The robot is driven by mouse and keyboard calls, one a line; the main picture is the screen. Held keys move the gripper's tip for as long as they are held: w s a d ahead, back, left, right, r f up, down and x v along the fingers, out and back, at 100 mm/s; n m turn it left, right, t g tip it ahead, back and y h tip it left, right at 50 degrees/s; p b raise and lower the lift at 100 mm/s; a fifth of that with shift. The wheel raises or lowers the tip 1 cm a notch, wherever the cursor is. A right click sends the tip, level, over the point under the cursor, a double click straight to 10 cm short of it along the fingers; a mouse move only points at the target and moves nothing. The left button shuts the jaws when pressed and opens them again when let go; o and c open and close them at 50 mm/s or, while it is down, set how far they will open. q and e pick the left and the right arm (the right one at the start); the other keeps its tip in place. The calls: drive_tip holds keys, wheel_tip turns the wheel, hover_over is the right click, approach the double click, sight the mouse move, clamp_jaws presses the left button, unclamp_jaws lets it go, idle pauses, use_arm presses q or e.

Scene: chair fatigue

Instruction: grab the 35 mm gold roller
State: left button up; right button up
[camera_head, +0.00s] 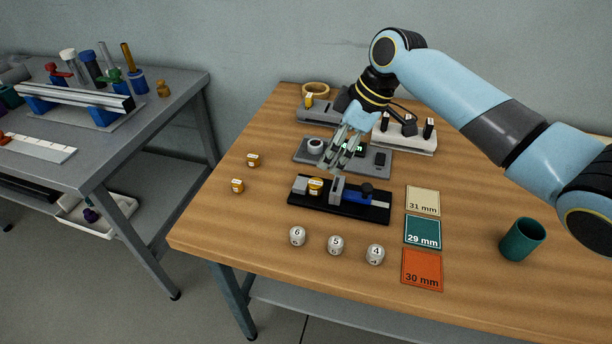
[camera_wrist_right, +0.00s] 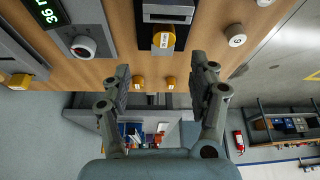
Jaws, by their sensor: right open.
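Two stand on the left of the wooden table, a rear one (camera_head: 253,159) and a front one (camera_head: 237,185); both show in the right wrist view (camera_wrist_right: 137,83) (camera_wrist_right: 171,82). Another gold roller (camera_head: 316,186) sits in the black clamp fixture (camera_head: 349,208), and one more (camera_head: 309,100) on the grey device at the back. My right gripper (camera_head: 338,160) is open and empty above the grey display unit (camera_head: 376,168), behind the fixture.
Three white numbered rollers (camera_head: 335,245) stand in front. Cards marked 31 mm (camera_head: 423,201), 29 mm (camera_head: 422,232) and 30 mm (camera_head: 422,270) lie at right, near a green cup (camera_head: 522,239). A white block (camera_head: 405,138) stands behind. The table's left front is clear.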

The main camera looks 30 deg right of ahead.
sight(316, 183)
drive_tip(key=x, duration=0.3)
drive_tip(key=shift+s+a+f, duration=0.2)
drive_tip(key=shift+a+f, duration=0.05)
drive_tip(key=shift+w+f, duration=0.15)
drive_tip(key=shift+f, duration=0.15)
drive_tip(key=x, duration=0.5)
drive_tip(key=c, duration=1.1)
clamp_jaws()
use_arm(q)
drive_tip(key=s, duration=0.3)
drive_tip(key=shift+s+f, duration=0.1)
drive_tip(key=shift+s, duration=0.25)
